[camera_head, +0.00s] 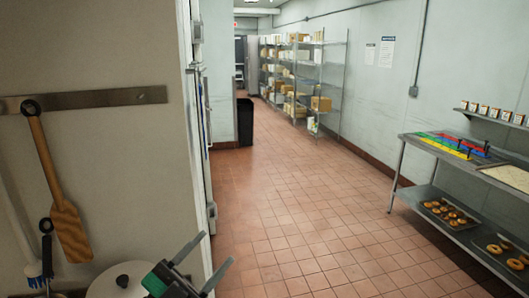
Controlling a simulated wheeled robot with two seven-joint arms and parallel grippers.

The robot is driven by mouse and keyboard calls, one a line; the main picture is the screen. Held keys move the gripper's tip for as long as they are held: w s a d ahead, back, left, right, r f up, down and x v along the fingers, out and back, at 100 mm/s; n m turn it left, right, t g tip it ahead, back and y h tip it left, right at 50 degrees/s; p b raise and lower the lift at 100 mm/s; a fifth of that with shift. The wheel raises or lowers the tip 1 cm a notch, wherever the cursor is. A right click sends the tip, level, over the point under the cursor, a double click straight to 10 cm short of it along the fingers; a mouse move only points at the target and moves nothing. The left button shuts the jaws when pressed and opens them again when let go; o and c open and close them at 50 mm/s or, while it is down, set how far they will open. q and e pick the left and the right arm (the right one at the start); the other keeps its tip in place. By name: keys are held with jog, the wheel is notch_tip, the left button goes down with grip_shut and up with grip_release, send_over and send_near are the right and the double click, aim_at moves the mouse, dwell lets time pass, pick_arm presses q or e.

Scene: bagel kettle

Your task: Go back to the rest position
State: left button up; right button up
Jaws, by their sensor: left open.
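My left gripper (202,262) shows at the bottom of the head view, left of centre. Its two dark fingers are spread apart with nothing between them. A green part of it lies just left of the fingers. A pale round lid with a dark knob (122,282) is just left of the gripper, partly cut off by the lower edge; what is below the lid is hidden. I cannot tell whether the gripper touches the lid. My right gripper is not in the view.
A wooden paddle (62,195) and a brush (36,270) hang on the left wall. A steel table (401,165) with trays of bagels (447,212) on its lower shelf stands at the right. Shelving (320,85) and a black bin (245,122) stand farther back. The tiled floor (300,220) between is clear.

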pick_arm(q)
jog(key=s+a+f+n+y, duration=0.1)
jog(key=a+f+n+y, duration=0.5)
jog(key=f+n+y, duration=0.3)
jog(key=a+f+n+y, duration=0.6)
jog(key=f+n+y, duration=0.2)
jog(key=f+y, duration=0.25)
jog(key=s+f+g+h, duration=0.1)
jog(key=s+f+g, duration=0.5)
jog(key=s+f, duration=0.3)
jog(key=s+f+g, duration=0.6)
jog(key=s+f, duration=0.1)
jog(key=s, duration=0.4)
notch_tip(320, 180, down, 30)
jog(key=s+g, duration=0.1)
jog(key=s+a+f, duration=0.2)
jog(key=s+f, duration=0.7)
jog(key=f, duration=0.1)
jog(key=s+a+f+g, duration=0.1)
jog(key=s+a+f, duration=0.1)
jog(key=s+f, duration=0.8)
jog(key=shift+s+f+g, duration=0.25)
jog(key=shift+f+g, duration=0.05)
jog(key=shift+f, duration=0.05)
